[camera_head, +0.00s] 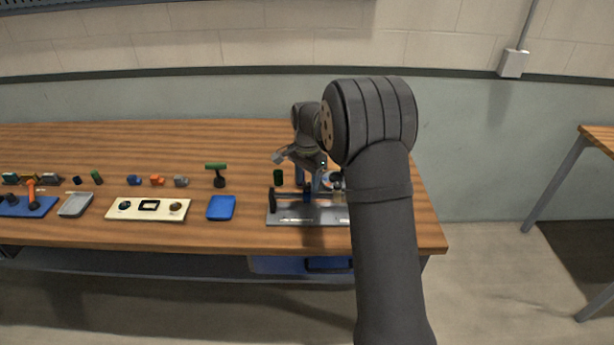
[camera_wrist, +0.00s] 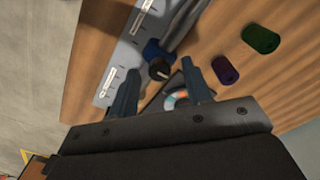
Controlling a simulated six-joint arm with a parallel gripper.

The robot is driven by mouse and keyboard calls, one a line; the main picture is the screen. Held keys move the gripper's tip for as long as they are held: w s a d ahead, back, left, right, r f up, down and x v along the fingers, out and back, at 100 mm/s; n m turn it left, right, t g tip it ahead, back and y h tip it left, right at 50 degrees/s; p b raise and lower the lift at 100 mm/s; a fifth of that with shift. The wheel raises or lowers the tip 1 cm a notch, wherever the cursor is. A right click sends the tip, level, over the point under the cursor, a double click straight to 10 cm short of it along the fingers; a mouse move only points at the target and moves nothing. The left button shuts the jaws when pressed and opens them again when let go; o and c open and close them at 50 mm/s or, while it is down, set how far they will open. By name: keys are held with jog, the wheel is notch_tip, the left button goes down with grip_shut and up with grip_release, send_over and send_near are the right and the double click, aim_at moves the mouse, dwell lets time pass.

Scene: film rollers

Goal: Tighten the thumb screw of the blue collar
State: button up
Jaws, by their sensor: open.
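The blue collar (camera_wrist: 152,50) sits on a grey shaft (camera_wrist: 186,24) above a grey base plate with printed scales (camera_wrist: 122,48). Its dark round thumb screw (camera_wrist: 160,69) faces my wrist camera. My gripper (camera_wrist: 159,65) is open, with one finger on each side of the thumb screw in the wrist view. I see no contact, and the height left between fingertips and screw is hard to tell. In the head view the blue collar (camera_head: 307,191) is small, under my gripper (camera_head: 308,178), and my arm hides the right end of the base plate (camera_head: 290,220).
A blue tray (camera_head: 221,207), a cream panel (camera_head: 148,209) and a green-topped tool (camera_head: 217,174) are to the left.

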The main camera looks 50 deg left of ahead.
aim_at(307, 184)
notch_tip(307, 184, up, 18)
jog(key=shift+f, duration=0.25)
dwell(0.6)
notch_tip(307, 184, down, 18)
jog(key=shift+r, duration=0.2)
dwell(0.4)
jog(key=shift+r, duration=0.1)
